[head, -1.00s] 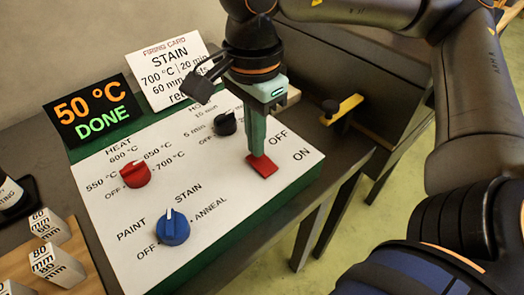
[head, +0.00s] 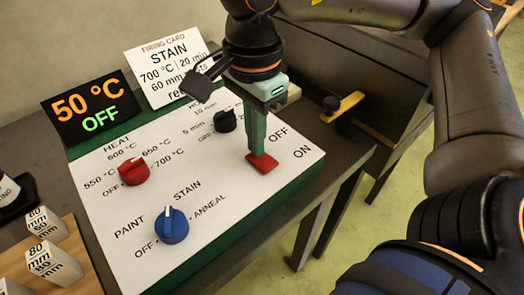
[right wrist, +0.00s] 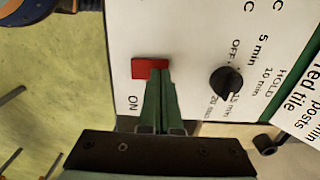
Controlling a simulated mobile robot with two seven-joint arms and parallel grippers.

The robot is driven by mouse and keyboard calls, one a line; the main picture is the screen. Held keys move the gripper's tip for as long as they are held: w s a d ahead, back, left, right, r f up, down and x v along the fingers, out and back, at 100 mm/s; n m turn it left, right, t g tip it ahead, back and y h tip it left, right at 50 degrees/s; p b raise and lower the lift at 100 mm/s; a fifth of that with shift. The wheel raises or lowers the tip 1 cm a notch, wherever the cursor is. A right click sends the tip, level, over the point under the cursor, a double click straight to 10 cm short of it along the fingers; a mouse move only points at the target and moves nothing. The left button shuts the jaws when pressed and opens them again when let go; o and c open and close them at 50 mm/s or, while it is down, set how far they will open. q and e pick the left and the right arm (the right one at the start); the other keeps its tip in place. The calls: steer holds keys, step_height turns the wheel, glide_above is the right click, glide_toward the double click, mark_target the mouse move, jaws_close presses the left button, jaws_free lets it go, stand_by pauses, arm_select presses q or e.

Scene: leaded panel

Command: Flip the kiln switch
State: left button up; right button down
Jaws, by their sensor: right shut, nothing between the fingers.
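The kiln switch is a red rocker (head: 263,163) on the white kiln panel (head: 130,250), beside the OFF and ON labels. My right gripper (head: 257,154) is shut and empty, with its fingertips at the switch; they look to be touching it. The right wrist view shows the switch (right wrist: 150,68) just past the green fingertips (right wrist: 160,75), which cover part of it. The kiln display (head: 91,107) reads 50 °C and OFF. My left gripper is not in view.
A red HEAT knob (head: 134,171), a blue knob (head: 172,225) and a black HOLD knob (head: 225,121) stand on the panel. A firing card (head: 165,68) stands behind. Marked blocks (head: 53,263) sit on a wooden board at left. A yellow-handled part (head: 343,106) is at right.

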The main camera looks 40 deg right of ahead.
step_height(320, 180, up, 6)
steer(key=p, duration=0.4)
steer(key=shift+r, duration=0.2)
stand_by(0.5)
